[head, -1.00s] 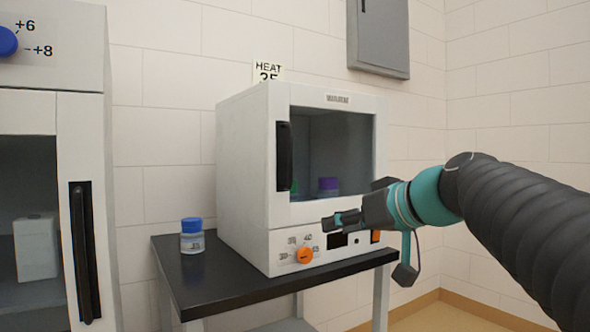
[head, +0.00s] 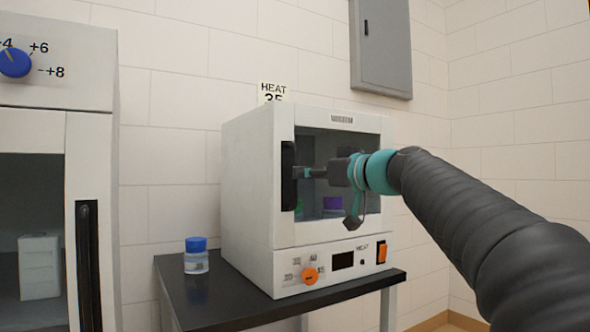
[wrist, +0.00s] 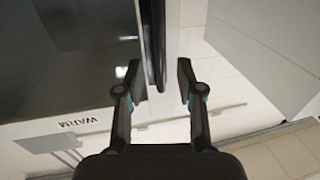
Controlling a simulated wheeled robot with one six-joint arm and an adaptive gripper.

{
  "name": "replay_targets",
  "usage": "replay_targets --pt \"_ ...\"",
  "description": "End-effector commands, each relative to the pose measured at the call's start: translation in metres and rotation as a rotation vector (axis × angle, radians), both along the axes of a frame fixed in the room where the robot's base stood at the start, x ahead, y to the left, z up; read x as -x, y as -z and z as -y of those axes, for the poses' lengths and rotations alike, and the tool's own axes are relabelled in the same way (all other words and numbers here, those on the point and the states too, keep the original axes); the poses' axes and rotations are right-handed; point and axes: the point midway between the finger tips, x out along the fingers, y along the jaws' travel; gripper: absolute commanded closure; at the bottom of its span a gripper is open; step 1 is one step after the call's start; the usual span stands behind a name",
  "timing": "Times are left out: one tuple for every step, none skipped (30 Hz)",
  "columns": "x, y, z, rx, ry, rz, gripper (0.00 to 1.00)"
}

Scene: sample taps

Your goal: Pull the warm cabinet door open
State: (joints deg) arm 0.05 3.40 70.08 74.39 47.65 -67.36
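The warm cabinet (head: 246,190) is a white box on a dark table, with its glass door (head: 368,225) shut. Its black vertical handle (head: 287,192) runs along the door's left edge and also shows in the wrist view (wrist: 153,40). My gripper (head: 305,173) is in front of the door, with its fingertips close to the handle. In the wrist view my gripper (wrist: 158,80) is open, with one finger on each side of the handle's line. I cannot tell whether either finger touches it. My gripper and wrist hide part of the glass.
A blue-lidded jar (head: 196,257) stands on the dark table (head: 225,303) left of the cabinet. An orange dial (head: 310,276) and switch (head: 381,252) sit below the door. A purple-lidded item (head: 332,203) is inside. Another white cabinet (head: 91,145) stands at the left.

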Motion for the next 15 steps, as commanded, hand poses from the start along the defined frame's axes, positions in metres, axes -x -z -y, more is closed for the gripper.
replay_targets --pt "-0.007 -0.001 -0.008 0.001 -0.003 -0.002 0.63" --pt "-0.010 -0.001 -0.011 0.001 -0.003 -0.002 0.63" --pt "-0.015 -0.001 -0.015 0.001 -0.002 -0.001 0.63" --pt "-0.018 -0.001 -0.018 0.001 -0.002 -0.002 0.63" --pt "-0.020 -0.001 -0.021 0.001 -0.002 -0.002 0.63" --pt "-0.024 -0.001 -0.024 0.000 -0.001 -0.001 0.63" --pt "-0.026 -0.001 -0.026 0.000 -0.001 -0.001 0.63" --pt "-0.028 -0.001 -0.028 0.000 -0.001 -0.001 0.63" --pt "-0.030 -0.001 -0.030 0.000 -0.001 -0.001 0.63" --pt "-0.031 -0.001 -0.032 0.000 -0.001 -0.001 0.63" --pt "-0.032 -0.001 -0.033 0.000 -0.001 -0.001 0.63" --pt "-0.034 -0.001 -0.034 0.000 0.000 -0.001 0.63" --pt "-0.034 0.000 -0.035 -0.001 0.000 -0.001 0.63" --pt "-0.035 0.000 -0.035 -0.001 0.000 -0.001 0.63" --pt "-0.035 0.000 -0.035 -0.001 0.000 -0.001 0.63"
